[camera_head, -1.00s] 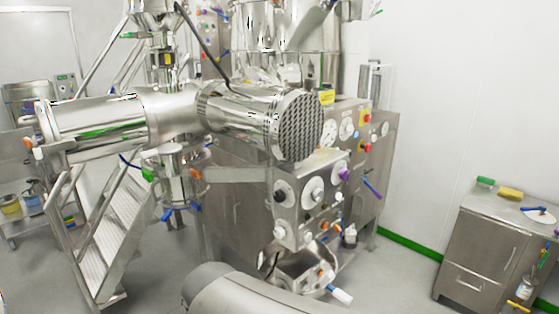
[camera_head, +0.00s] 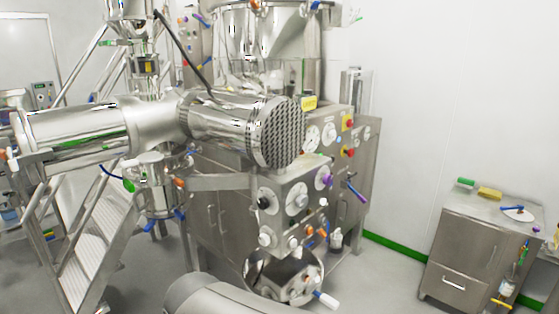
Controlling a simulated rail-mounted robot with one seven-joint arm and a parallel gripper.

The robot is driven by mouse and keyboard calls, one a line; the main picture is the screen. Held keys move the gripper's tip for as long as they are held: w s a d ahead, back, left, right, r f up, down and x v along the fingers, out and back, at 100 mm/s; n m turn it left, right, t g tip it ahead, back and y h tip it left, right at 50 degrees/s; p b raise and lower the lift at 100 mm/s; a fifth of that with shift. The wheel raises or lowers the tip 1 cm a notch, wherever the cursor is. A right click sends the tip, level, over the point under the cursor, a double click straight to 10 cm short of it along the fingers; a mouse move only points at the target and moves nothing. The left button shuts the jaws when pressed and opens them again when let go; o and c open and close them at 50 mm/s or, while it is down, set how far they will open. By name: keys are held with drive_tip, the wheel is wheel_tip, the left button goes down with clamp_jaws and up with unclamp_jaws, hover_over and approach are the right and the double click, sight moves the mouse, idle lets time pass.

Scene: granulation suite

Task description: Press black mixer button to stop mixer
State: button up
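The steel mixer machine (camera_head: 230,205) stands in the middle of the head view, with a control box on its front. A small black round control (camera_head: 264,203) shows at the left edge of the box face, beside a white dial (camera_head: 268,200). I cannot tell whether it is the black mixer button. My gripper is not in view. Only a grey link of my arm (camera_head: 225,298) shows at the bottom, in front of and below the control box. Nothing visible touches the controls.
A large horizontal steel motor (camera_head: 225,122) with a perforated end juts out above the box. A steel stair (camera_head: 95,235) stands at left. A steel cabinet (camera_head: 470,255) with green and yellow items on top stands at right. Floor between machine and cabinet is clear.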

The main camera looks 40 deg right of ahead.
clamp_jaws()
idle(1.5)
